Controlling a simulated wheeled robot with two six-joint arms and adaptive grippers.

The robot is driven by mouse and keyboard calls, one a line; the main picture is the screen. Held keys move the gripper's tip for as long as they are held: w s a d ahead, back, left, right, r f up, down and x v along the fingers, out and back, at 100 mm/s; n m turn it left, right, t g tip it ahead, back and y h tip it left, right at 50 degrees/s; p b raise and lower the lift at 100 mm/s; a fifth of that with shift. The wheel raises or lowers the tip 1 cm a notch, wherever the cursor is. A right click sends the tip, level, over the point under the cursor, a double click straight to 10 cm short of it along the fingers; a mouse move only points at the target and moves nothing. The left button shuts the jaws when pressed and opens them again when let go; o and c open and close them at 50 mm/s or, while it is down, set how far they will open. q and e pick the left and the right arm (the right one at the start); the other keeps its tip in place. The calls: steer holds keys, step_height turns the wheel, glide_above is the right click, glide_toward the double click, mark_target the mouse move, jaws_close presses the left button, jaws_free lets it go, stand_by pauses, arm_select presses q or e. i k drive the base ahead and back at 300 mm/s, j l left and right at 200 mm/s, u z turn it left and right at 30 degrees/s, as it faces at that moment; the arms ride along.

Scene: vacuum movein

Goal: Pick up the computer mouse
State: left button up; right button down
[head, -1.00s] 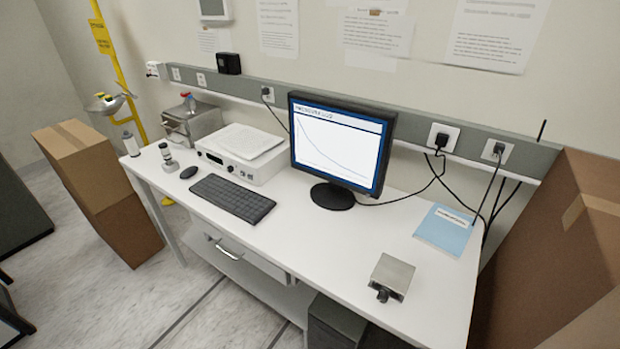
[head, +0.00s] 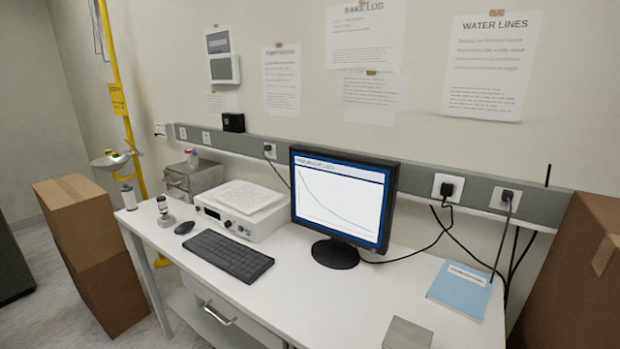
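The computer mouse (head: 184,228) is small, dark and rounded. It lies on the white desk (head: 290,301) near its left end, just left of the black keyboard (head: 228,255). A small grey and black fitting (head: 165,211) stands just behind and left of the mouse. Nothing covers the mouse. Neither of my grippers shows in the head view.
A monitor (head: 340,200) stands mid-desk, with a white instrument box (head: 240,212) to its left. A blue booklet (head: 460,289) and a grey metal box (head: 407,334) lie on the right. Stacked cardboard boxes (head: 92,250) stand on the floor left of the desk.

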mark_target(183, 227)
steer(key=i+j+z, duration=0.1)
steer(key=j+z, duration=1.05)
steer(key=z, duration=0.15)
steer(key=k+j, duration=0.1)
steer(key=j, duration=0.35)
steer(key=j+z, duration=0.1)
steer(key=j, duration=0.3)
steer(key=k+j, duration=0.2)
steer(key=j, duration=0.25)
steer(key=k+j+z, duration=0.1)
steer(key=j, duration=0.3)
steer(key=k+j, duration=0.1)
steer(key=j, duration=0.35)
steer(key=k+j+z, duration=0.1)
steer(key=j, duration=0.3)
steer(key=k+j, duration=0.15)
steer(key=j, duration=0.25)
steer(key=k+j, duration=0.15)
steer(key=j, duration=0.25)
steer(key=i+z, duration=0.05)
